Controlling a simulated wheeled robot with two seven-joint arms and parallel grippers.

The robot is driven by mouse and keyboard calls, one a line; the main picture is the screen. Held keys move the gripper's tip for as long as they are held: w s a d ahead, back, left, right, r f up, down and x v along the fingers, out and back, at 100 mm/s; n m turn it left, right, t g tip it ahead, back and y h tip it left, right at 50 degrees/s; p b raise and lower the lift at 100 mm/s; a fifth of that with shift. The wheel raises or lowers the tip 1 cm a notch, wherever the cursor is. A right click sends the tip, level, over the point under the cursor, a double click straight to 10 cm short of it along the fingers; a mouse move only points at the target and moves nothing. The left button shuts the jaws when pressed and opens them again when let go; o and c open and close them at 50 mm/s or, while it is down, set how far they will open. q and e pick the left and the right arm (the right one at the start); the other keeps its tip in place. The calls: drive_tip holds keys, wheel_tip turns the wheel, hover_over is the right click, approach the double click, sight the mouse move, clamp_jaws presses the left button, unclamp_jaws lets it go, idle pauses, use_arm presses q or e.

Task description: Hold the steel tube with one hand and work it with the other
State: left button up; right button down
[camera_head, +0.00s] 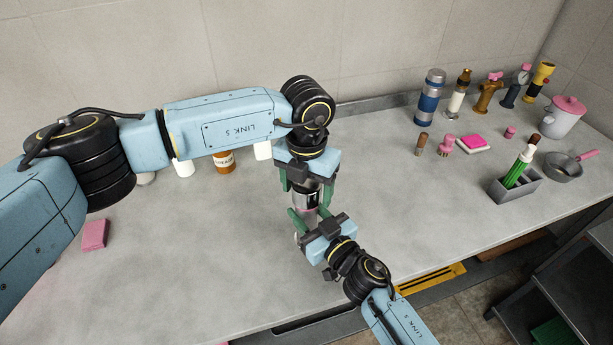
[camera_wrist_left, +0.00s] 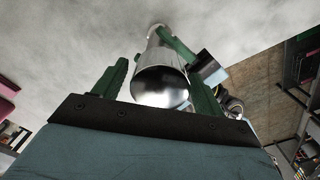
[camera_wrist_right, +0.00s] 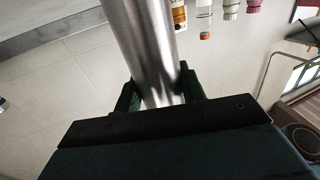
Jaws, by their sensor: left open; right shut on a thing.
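The steel tube (camera_head: 306,199) is shiny and stands above the bench, partly hidden by both grippers. My right gripper (camera_head: 310,214) is shut on its lower part. In the right wrist view the tube (camera_wrist_right: 150,45) runs up from between the green fingers (camera_wrist_right: 160,98). My left gripper (camera_head: 305,184) is open, above the right one, with its fingers either side of the tube's upper end. In the left wrist view the tube's shiny round end (camera_wrist_left: 160,88) faces the camera between the open fingers (camera_wrist_left: 155,85), with a gap at the left finger.
The grey bench (camera_head: 400,210) is clear right of the grippers. Several bottles and taps stand along the back right, with a pink-lidded pot (camera_head: 562,117), a pan (camera_head: 563,168) and a grey holder (camera_head: 515,187). A brown jar (camera_head: 225,162) is behind my left arm; a pink block (camera_head: 95,235) is at left.

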use_arm(q)
drive_tip(key=c, duration=1)
drive_tip(key=m, duration=0.4)
drive_tip(key=shift+m, duration=0.4)
drive_tip(key=m, duration=0.3)
drive_tip(key=shift+m, duration=0.3)
drive_tip(key=o, duration=1.1)
drive_tip(key=shift+r, duration=2.2)
drive_tip(key=shift+c, duration=0.5)
